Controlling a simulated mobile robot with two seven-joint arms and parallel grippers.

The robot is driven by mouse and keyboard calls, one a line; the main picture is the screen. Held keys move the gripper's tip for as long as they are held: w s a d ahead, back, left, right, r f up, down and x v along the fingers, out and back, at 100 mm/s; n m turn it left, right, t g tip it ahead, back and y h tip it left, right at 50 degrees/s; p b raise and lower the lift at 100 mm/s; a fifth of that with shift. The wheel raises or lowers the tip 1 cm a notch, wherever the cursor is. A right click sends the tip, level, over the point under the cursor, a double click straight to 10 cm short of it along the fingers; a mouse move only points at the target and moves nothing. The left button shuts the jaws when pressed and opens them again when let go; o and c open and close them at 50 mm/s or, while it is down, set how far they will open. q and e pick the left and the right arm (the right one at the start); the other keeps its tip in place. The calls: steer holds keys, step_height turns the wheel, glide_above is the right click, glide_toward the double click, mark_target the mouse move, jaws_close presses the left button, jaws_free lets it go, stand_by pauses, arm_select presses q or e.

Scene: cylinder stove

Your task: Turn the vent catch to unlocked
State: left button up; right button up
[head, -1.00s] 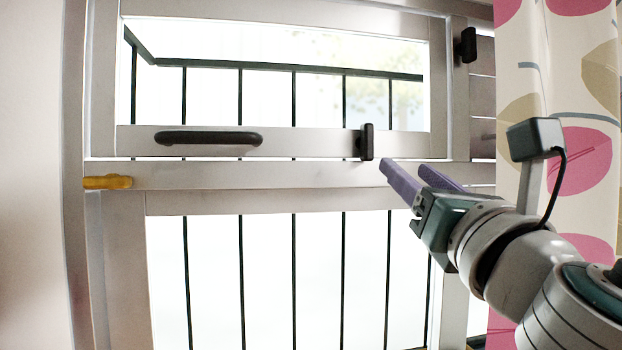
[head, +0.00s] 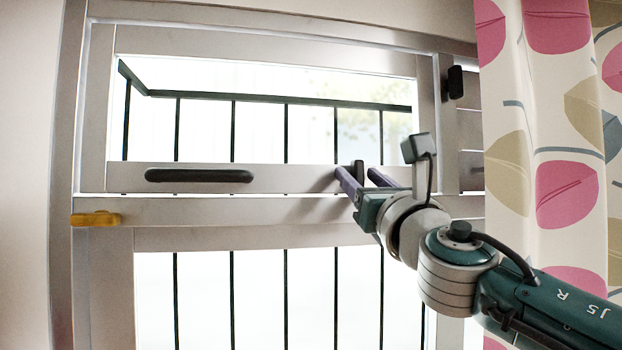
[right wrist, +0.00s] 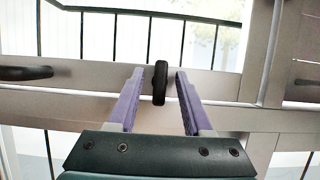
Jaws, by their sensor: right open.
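The vent catch (head: 359,170) is a small black upright bar on the bottom rail of the upper window sash. In the right wrist view the catch (right wrist: 160,84) stands upright between my two purple fingers, with a gap on each side. My right gripper (head: 356,173) is open, its fingertips at the catch on either side of it. It also shows in the right wrist view (right wrist: 158,72). The fingers partly hide the catch in the head view. I cannot tell whether either finger touches it. My left gripper is not in view.
A long black handle (head: 198,175) lies along the same rail to the left. A yellow handle (head: 96,219) sits on the left frame. Another black catch (head: 455,82) is at the upper right. A patterned curtain (head: 515,130) hangs at the right, close to my right arm.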

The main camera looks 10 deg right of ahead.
jaws_close()
stand_by(0.3)
stand_by(0.3)
